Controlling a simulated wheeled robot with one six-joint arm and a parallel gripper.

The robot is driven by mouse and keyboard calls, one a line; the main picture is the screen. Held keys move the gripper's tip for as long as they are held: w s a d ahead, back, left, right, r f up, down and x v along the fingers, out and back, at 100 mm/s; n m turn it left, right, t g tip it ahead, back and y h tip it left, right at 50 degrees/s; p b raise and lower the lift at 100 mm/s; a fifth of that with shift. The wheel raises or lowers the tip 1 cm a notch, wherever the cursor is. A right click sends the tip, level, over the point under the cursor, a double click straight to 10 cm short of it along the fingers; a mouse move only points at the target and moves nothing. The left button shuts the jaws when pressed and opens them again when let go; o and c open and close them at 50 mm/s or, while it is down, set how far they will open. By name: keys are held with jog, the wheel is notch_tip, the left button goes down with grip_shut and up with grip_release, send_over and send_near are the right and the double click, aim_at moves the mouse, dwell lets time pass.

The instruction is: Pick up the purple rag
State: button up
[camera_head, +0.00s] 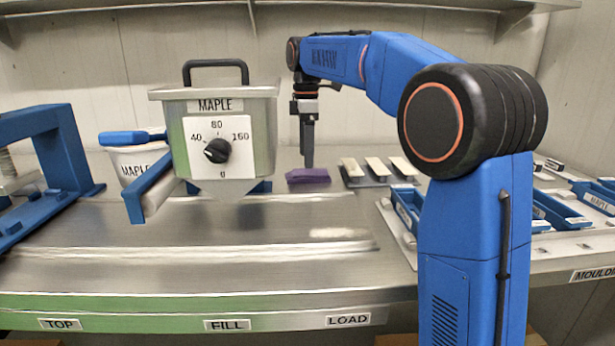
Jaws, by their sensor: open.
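The purple rag (309,178) lies as a small folded block on the metal counter, right of the kettle. My gripper (309,162) points straight down just above it, with its fingertips at or very near the rag's top. The fingers overlap from this side, so the gap between them is hidden. I cannot tell whether they touch the rag. The metal kettle (262,128) labelled MAPLE has a dial and a black handle, and stands left of my gripper.
A white tub (128,166) labelled MAPLE and a blue frame (62,150) stand left. Pale bars on a small rack (352,183) lie close right of the rag. Blue moulds (405,210) lie farther right. The front counter (200,262) is clear. A shelf (380,4) hangs above.

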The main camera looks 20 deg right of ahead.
aim_at(308, 171)
jog(key=shift+w+d+f, duration=0.15)
jog(key=shift+f, duration=1.1)
jog(key=shift+w+d+f, duration=0.1)
jog(key=shift+f, duration=1.15)
jog(key=c, duration=1.1)
